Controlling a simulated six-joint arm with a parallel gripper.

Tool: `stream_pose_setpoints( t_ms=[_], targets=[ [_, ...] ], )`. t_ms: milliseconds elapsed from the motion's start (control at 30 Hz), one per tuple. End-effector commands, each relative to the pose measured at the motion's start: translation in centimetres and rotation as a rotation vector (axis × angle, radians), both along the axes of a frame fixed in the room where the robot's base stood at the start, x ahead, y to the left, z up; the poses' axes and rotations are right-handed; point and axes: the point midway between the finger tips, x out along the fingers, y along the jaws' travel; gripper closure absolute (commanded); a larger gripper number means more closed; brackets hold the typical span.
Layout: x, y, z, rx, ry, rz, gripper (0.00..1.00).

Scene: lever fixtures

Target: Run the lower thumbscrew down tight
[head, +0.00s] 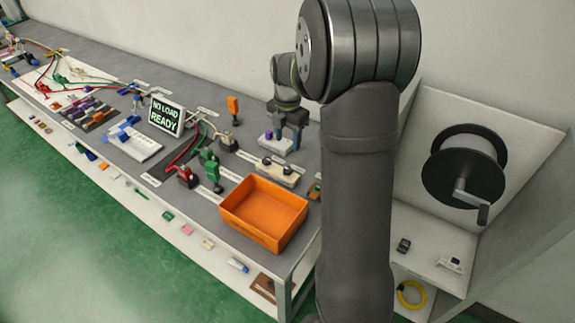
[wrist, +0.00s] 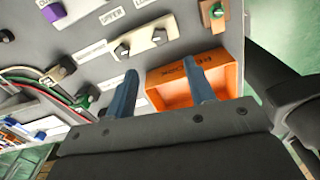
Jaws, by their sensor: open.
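A pale bar with two dark thumbscrews lies on the grey bench; in the wrist view I see its left thumbscrew (wrist: 122,51) and right thumbscrew (wrist: 158,37). The bar (head: 278,173) also shows in the head view, in front of my gripper. A label reading UPPER (wrist: 113,15) lies above the bar in the wrist view, and a blurred label (wrist: 112,82) lies below it. I cannot tell for sure which thumbscrew is the lower one. My gripper (head: 281,139) is open and empty; its blue fingers (wrist: 160,68) point towards the bar, apart from both thumbscrews.
An orange bin (head: 263,212) stands at the bench's front edge, close to the bar. Red and green levers (head: 208,160) stand to its left. A purple-topped fixture (wrist: 53,11) lies beyond the bar. A dark reel (head: 464,176) with a crank is at right.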

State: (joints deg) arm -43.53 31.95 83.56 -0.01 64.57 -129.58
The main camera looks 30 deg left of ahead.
Motion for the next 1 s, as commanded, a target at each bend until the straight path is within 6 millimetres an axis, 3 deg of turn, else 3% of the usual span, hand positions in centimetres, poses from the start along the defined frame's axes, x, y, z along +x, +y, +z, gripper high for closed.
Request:
stream_pose_setpoints(
  t_ms=[300, 500, 700, 967, 1000],
  targets=[
    [0.0, 0.0, -7.1, -0.004, 0.003, -0.001, 0.51],
    [0.0, 0.0, -10.1, -0.004, 0.003, -0.001, 0.51],
    [0.0, 0.0, -11.4, -0.002, 0.002, -0.001, 0.51],
    [0.0, 0.0, -11.4, -0.001, 0.001, -0.001, 0.51],
    [0.0, 0.0, -11.4, -0.001, 0.001, -0.001, 0.56]
  ],
)
